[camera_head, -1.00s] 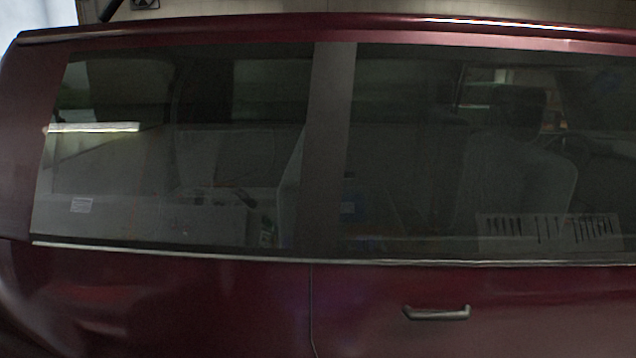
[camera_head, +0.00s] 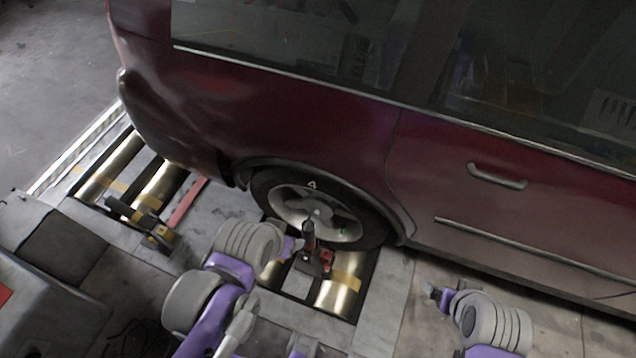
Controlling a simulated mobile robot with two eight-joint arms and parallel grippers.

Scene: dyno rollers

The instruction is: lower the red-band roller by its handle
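A dark upright handle (camera_head: 309,233) with a red-marked bracket (camera_head: 325,259) stands by the car's rear wheel. It sits over brass-coloured rollers (camera_head: 340,293) with yellow bands. I cannot make out a red band on a roller surface here. My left gripper (camera_head: 291,246) is just left of the handle, close to it; whether it touches is unclear. My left wrist hides part of the roller bed. My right gripper (camera_head: 436,293) is to the right, over the floor beside the car, away from the handle. Both grippers' fingers are too small to read.
The maroon car (camera_head: 290,110) fills the upper view, its rear wheel (camera_head: 318,208) at the rollers. A second roller pair (camera_head: 120,170) with a dark, yellow-marked lever (camera_head: 145,222) lies left. A red strip (camera_head: 187,203) lies between. A grey cabinet (camera_head: 40,265) stands at lower left.

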